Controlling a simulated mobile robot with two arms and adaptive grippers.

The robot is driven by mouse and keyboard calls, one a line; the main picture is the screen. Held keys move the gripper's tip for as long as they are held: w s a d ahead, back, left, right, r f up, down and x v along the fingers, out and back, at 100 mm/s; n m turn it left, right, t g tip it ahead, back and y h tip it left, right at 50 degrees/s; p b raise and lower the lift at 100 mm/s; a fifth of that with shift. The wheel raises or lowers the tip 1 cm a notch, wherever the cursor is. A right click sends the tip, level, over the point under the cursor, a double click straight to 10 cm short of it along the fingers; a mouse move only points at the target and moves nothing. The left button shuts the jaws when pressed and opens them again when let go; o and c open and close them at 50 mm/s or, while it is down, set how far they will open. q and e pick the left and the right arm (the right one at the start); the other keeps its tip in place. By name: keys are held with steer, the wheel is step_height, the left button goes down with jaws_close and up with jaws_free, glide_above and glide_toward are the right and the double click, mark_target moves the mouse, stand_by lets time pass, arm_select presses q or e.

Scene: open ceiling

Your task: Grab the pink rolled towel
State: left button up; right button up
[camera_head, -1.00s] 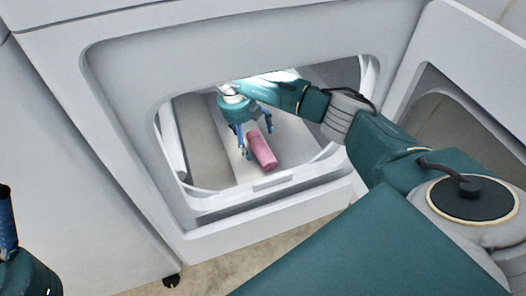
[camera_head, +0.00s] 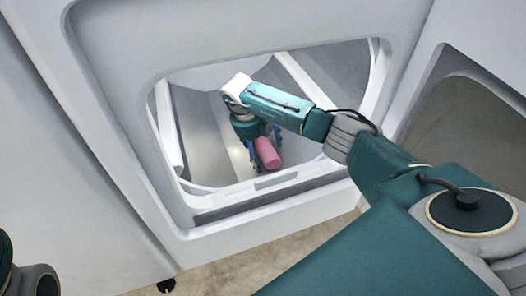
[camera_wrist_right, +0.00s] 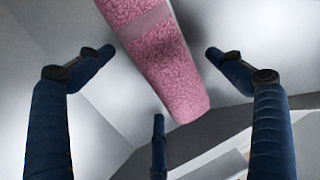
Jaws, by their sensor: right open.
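The pink rolled towel (camera_head: 267,153) lies on the floor of the white cabinet's inside, close to the opening's lower edge. In the right wrist view the towel (camera_wrist_right: 160,60) runs from the top edge down past the middle, with a paler band across it. My right gripper (camera_head: 264,158) reaches through the opening, pointing down over the towel, which it partly hides. In the wrist view its blue fingers (camera_wrist_right: 157,85) are spread around the towel, with gaps between them and it. A part of my left arm shows at the lower left; its gripper is not visible.
The white frame (camera_head: 255,188) of the cabinet opening surrounds my right arm, with a raised sill below the towel. An open door (camera_head: 455,75) stands on the right. The cabinet floor (camera_head: 200,130) left of the towel is clear.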

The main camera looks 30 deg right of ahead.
steer(key=c, duration=1.3)
